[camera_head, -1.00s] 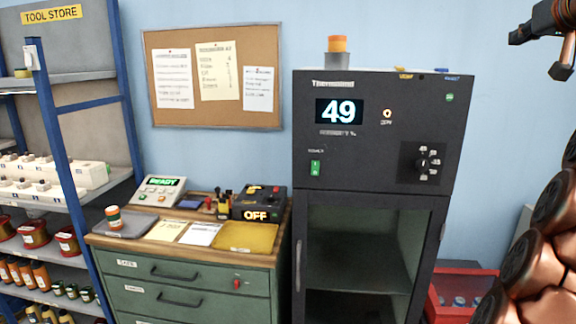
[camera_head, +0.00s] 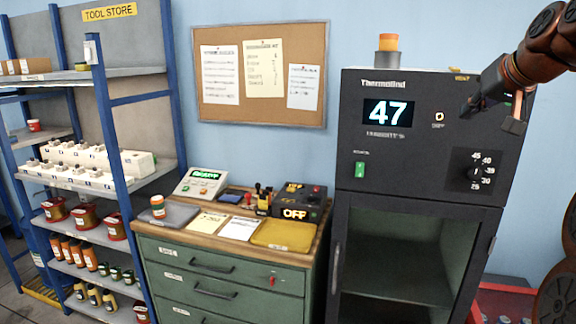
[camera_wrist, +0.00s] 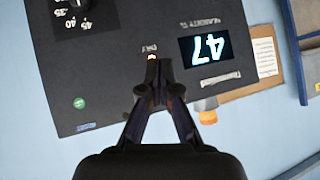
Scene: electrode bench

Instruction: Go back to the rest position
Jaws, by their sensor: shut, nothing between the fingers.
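My gripper (camera_head: 470,106) is in the upper right of the head view, in front of the upper part of the dark cabinet (camera_head: 400,165). In the wrist view its fingers (camera_wrist: 158,68) meet at the tips with nothing between them. That view shows the cabinet panel (camera_wrist: 105,100) upside down behind the fingers. The cabinet's display (camera_head: 388,114) reads 47. A dial (camera_head: 475,172) and a green switch (camera_head: 360,170) are on its front. The gap between fingertips and panel is hard to judge.
A green drawer bench (camera_head: 225,270) stands left of the cabinet, with a control box reading OFF (camera_head: 300,203) on it. Loaded shelves (camera_head: 135,185) are at left. A corkboard (camera_head: 262,115) hangs above the bench. A red crate (camera_head: 500,302) is low at right.

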